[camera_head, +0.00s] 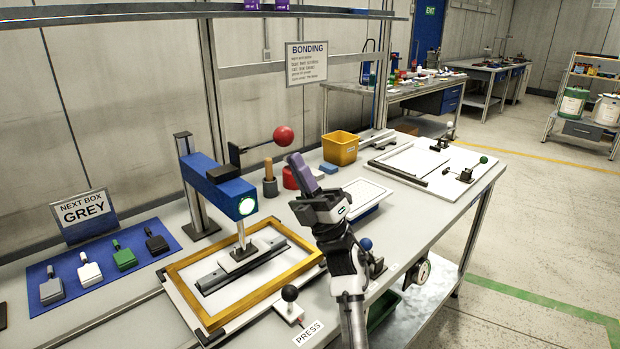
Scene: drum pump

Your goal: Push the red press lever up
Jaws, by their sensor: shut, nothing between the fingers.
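The red ball knob (283,136) sits at the end of the black press lever (256,146). The lever sticks out to the right from the blue press (219,184) and slants slightly up toward the knob. My gripper (298,162) is shut and empty, with its fingers pointing up. In the picture its tips are just below and to the right of the red knob. A small gap shows between them, but I cannot tell their distance in depth. The press's lit head is above a white pad on a dark rail inside a yellow frame (182,270).
A small black-knobbed lever (290,294) stands by the PRESS label (308,333). A yellow bin (341,148), a red object (290,177) and a wooden-handled tool (269,181) stand behind my gripper. A blue mat (72,290) with several paddles lies left.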

